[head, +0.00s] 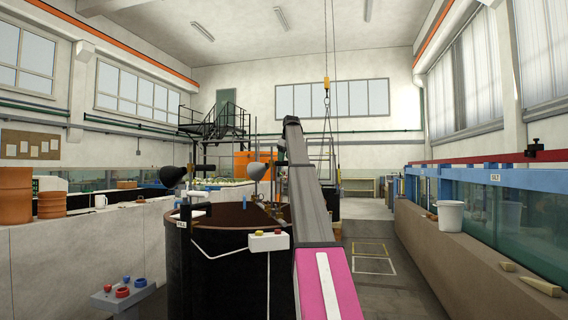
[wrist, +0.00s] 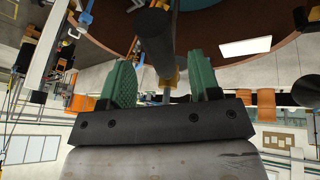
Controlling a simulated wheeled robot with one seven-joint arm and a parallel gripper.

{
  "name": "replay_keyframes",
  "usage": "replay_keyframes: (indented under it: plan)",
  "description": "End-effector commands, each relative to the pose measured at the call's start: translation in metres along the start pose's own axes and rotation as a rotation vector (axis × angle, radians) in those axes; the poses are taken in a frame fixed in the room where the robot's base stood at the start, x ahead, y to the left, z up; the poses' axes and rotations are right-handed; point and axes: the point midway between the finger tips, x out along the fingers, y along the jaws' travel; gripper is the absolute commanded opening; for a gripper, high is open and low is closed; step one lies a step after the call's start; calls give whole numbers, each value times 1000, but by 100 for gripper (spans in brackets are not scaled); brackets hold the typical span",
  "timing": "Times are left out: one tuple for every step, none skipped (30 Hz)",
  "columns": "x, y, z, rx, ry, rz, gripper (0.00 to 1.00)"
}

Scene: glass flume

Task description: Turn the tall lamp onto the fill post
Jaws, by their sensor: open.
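Two lamps show in the head view at the round black tank (head: 215,275). A dark lamp (head: 172,176) is at its left on a dark upright, and a grey lamp (head: 257,171) is at its back on a thin stem. I cannot tell for sure which is the tall lamp or which upright is the fill post. My gripper (wrist: 160,62) shows in the wrist view with its two green fingers spread apart. A dark cylinder (wrist: 152,42) lies in line with the gap between them; contact is not clear. In the head view my arm hides the gripper.
A white box (head: 269,241) with red and yellow knobs is on the tank's front. A control box (head: 122,297) with red and blue knobs is at lower left. A white bucket (head: 451,217) stands on the right ledge. Floor right of my arm is clear.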

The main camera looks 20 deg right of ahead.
Motion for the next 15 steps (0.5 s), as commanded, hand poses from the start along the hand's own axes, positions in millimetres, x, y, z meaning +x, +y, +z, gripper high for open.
replay_keyframes:
  plan:
    - [8, -1, 0, 0, 0, 0, 57]
    - [12, 0, 0, 0, 0, 0, 57]
    - [18, 0, 0, 0, 0, 0, 57]
    - [21, 0, 0, 0, 0, 0, 57]
    - [24, 0, 0, 0, 0, 0, 57]
    - [26, 0, 0, 0, 0, 0, 57]
    - [28, 0, 0, 0, 0, 0, 57]
    - [29, 0, 0, 0, 0, 0, 57]
    - [29, 0, 0, 0, 0, 0, 57]
    - [29, 0, 0, 0, 0, 0, 57]
    - [29, 0, 0, 0, 0, 1, 57]
    - [29, 0, 0, 0, 1, 1, 57]
    - [29, 0, 0, 0, 1, 1, 57]
    - [29, 0, 0, 0, 1, 1, 57]
    - [29, 0, 0, 0, 1, 1, 57]
